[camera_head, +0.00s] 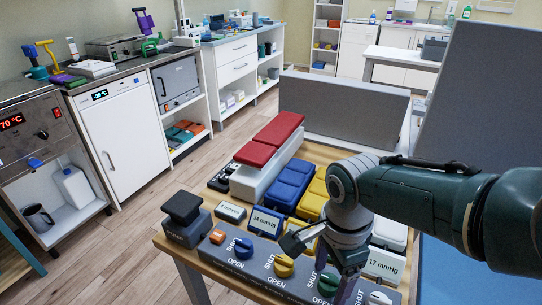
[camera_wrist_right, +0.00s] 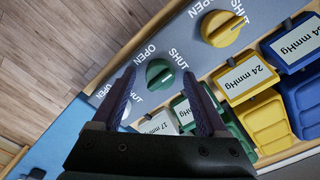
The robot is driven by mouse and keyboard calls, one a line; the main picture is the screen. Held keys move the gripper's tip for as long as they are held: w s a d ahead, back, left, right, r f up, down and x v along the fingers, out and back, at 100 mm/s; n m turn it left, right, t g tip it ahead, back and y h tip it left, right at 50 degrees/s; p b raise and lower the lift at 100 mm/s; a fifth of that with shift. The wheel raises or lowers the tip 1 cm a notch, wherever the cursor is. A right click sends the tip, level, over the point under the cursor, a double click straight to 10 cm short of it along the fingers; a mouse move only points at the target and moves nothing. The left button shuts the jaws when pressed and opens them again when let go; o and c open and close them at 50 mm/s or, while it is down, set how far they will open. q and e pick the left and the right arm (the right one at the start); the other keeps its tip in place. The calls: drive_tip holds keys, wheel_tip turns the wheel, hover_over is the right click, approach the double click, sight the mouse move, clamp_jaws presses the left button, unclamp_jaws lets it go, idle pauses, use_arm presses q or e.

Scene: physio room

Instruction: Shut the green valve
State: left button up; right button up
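The green valve (camera_head: 328,284) is a round knob with a raised grip bar on the grey panel (camera_head: 263,268). It also shows in the right wrist view (camera_wrist_right: 159,72), between the labels OPEN and SHUT. Its bar lies slanted there; I cannot tell which label it points to. My right gripper (camera_head: 334,268) hangs over the panel above the green valve. In the right wrist view its two fingers (camera_wrist_right: 158,82) are apart, one on each side of the knob in the picture, with nothing between them. I cannot tell whether they touch the knob. My left gripper is not in view.
A blue valve (camera_head: 243,248), a yellow valve (camera_head: 284,265) and a white valve (camera_head: 379,298) share the panel. A black-topped block (camera_head: 184,216) stands at the panel's left end.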

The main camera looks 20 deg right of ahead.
sight(331, 279)
wheel_tip(331, 279, up, 9)
drive_tip(key=p, duration=0.6)
drive_tip(key=shift+r+p, duration=0.1)
drive_tip(key=shift+p, duration=0.3)
drive_tip(key=shift+r, duration=0.4)
